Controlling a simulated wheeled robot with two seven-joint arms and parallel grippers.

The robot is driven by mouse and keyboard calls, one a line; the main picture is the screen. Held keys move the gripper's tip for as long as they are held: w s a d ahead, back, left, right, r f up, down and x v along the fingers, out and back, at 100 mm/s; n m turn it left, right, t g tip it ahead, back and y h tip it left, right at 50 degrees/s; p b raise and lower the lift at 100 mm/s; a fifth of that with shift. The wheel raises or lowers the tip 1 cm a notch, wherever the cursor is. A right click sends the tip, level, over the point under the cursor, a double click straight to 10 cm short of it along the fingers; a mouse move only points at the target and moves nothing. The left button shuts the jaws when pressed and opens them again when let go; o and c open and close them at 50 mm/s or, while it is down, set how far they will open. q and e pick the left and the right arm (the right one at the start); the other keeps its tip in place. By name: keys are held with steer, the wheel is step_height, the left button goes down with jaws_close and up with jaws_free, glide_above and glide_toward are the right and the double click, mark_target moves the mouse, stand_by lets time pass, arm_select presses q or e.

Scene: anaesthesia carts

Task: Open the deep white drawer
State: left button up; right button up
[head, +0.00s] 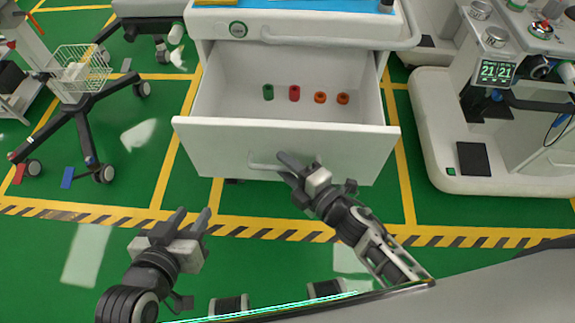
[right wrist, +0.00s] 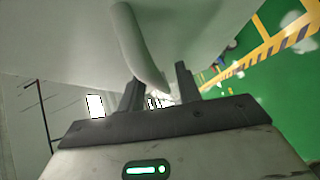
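The deep white drawer (head: 285,150) is pulled out from the cart in the head view, its inside showing. A small green roll (head: 268,92), a red one (head: 294,93) and two orange ones (head: 320,97) stand on its floor. My right gripper (head: 287,167) is at the handle (head: 262,166) on the drawer's front. My left gripper (head: 192,216) is open and empty, low and left of the drawer, touching nothing.
A wheeled stand with a wire basket (head: 80,70) is at left. A white machine with a display (head: 496,71) is at right. Green floor with yellow lines is clear in front of the drawer.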

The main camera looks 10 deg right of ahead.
stand_by(0.3)
steer(key=v, duration=1.6)
steer(key=shift+w, duration=0.1)
